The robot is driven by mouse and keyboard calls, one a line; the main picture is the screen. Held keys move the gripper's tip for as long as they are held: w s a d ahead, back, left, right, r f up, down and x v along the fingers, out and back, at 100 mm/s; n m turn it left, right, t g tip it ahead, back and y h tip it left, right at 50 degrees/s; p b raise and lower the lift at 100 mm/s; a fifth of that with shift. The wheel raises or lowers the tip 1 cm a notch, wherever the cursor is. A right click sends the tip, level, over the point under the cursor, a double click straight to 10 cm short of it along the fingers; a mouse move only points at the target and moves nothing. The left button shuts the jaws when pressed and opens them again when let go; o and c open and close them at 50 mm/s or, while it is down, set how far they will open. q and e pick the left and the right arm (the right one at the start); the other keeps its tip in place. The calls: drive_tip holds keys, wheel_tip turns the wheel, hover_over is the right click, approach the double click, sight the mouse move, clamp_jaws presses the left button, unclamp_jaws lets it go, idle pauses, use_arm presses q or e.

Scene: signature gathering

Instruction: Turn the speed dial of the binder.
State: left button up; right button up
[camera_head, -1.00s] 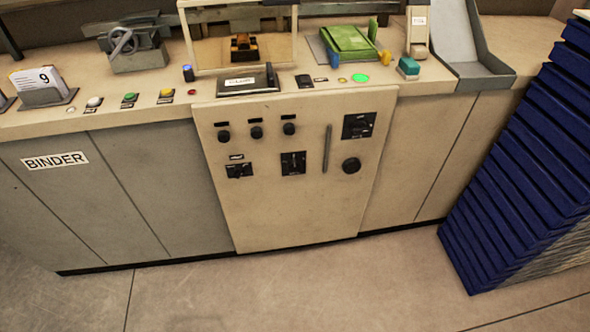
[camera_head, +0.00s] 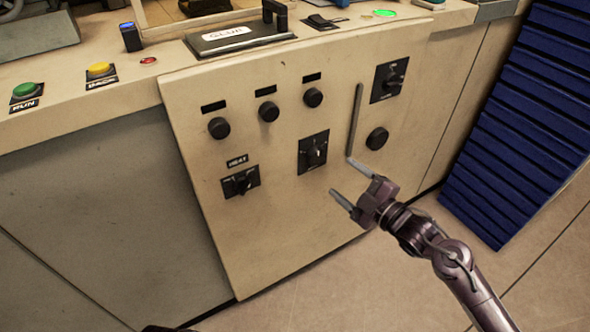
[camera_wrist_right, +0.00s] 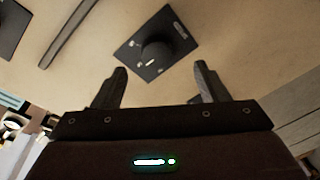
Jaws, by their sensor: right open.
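The binder's slanted beige control panel (camera_head: 290,190) carries several black knobs and dials. A dial on a square black plate (camera_head: 391,78) sits at its upper right; its label is too small to read. Another plate-mounted dial (camera_head: 313,152) is mid-panel, and one labelled HEAT (camera_head: 240,182) is lower left. My right gripper (camera_head: 340,176) is open and empty in front of the panel's lower right. It also shows in the wrist view (camera_wrist_right: 160,70), apart from the dial. My left gripper is not seen.
A thin upright bar (camera_head: 355,118) and a round black knob (camera_head: 377,138) are beside the upper-right dial. Three small knobs run along the panel's upper part. The floor (camera_head: 340,285) below the panel looks clear.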

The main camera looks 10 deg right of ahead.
sight(319, 158)
drive_tip(key=x, duration=0.5)
drive_tip(key=r+x, duration=0.1)
drive_tip(key=x, duration=0.2)
drive_tip(key=shift+s+a+b, duration=0.2)
drive_tip(key=shift+b, duration=0.15)
drive_tip(key=c, duration=1)
